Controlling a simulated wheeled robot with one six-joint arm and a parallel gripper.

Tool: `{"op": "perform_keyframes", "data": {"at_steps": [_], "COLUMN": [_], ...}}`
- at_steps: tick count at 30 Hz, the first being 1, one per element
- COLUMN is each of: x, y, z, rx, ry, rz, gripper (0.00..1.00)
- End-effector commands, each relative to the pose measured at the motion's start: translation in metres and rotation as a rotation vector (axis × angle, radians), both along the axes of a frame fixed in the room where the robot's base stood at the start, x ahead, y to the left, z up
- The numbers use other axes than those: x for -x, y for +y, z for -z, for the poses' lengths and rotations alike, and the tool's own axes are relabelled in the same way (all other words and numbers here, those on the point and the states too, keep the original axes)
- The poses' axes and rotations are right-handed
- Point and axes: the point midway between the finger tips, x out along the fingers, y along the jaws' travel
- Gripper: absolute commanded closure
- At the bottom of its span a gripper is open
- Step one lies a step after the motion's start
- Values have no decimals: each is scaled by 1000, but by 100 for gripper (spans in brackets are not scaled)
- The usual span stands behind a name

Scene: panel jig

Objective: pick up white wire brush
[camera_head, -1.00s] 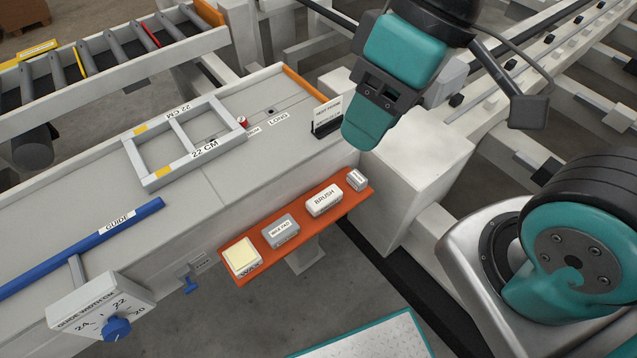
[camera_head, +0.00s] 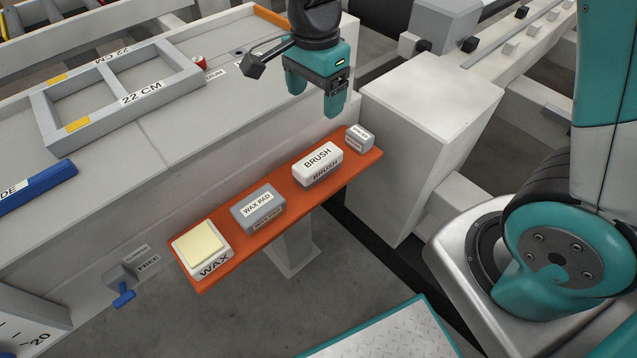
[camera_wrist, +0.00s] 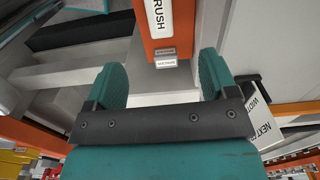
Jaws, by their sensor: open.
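The white brush block (camera_head: 317,164), labelled BRUSH, lies on an orange shelf (camera_head: 275,206), between a grey wax pad block and a small grey block. My gripper (camera_head: 318,100) is above the shelf's far end, fingers pointing down, open and empty. It is apart from the brush, up and slightly beyond it. In the wrist view my two teal fingers (camera_wrist: 163,80) are spread apart. The brush (camera_wrist: 158,16) shows at the top of that view, partly cut off, and the small grey block (camera_wrist: 165,57) shows between the fingertips.
The wax pad block (camera_head: 257,208) and a wax block (camera_head: 203,248) share the shelf with the small grey block (camera_head: 359,138). A grey frame (camera_head: 120,108) lies on the bench behind. A pale box-shaped post (camera_head: 420,120) stands right of the shelf.

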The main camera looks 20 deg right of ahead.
Motion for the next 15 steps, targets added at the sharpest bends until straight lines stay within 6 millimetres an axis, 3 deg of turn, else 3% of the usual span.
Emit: {"op": "perform_keyframes", "data": {"at_steps": [5, 15], "x": [-4, -3], "y": [-2, -3], "z": [27, 102], "rx": [11, 10], "ry": [5, 5], "rz": [53, 51], "gripper": [21, 21]}}
